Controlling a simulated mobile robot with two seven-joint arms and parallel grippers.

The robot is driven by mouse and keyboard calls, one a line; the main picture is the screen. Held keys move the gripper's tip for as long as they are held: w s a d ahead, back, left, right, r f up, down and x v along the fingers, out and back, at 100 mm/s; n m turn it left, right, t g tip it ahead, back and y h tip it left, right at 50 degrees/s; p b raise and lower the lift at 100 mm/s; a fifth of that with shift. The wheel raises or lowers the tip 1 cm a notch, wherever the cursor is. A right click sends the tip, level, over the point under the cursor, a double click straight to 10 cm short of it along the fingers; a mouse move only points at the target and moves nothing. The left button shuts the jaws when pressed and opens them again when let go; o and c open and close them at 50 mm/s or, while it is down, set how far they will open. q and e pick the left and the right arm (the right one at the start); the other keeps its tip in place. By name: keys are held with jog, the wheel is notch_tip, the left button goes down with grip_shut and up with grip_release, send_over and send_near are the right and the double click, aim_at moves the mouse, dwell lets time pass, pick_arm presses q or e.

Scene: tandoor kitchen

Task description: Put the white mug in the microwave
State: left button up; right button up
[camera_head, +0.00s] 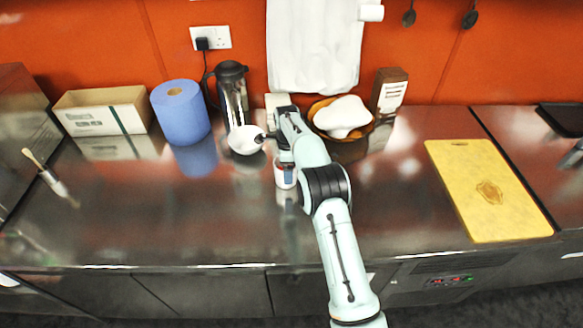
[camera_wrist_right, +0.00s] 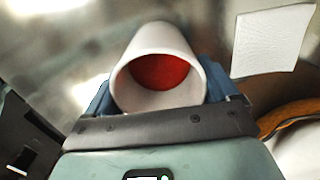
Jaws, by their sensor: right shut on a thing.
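The white mug (camera_wrist_right: 127,60), with a red inside, sits between the blue fingers of my right gripper (camera_wrist_right: 158,92) in the wrist view. The gripper is shut on it. In the head view the mug (camera_head: 285,183) shows as a small white piece under my right gripper (camera_head: 286,170), mostly hidden by the arm. It is over or on the steel counter; I cannot tell whether it touches. My left gripper is not in view. I see no microwave that I can make out.
The steel counter (camera_head: 150,225) is clear at front left. Behind stand a carton (camera_head: 100,110), blue roll (camera_head: 181,112), flask (camera_head: 232,92), white rounded item (camera_head: 244,139), brown box (camera_head: 389,92) and bowl (camera_head: 357,132) holding something white. A yellow board (camera_head: 487,190) lies right, a brush (camera_head: 48,178) left.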

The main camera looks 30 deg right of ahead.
jog(key=shift+w+a, duration=0.3)
jog(key=shift+w, duration=0.05)
jog(key=o, duration=1.2)
jog(key=shift+s+d+f, duration=0.1)
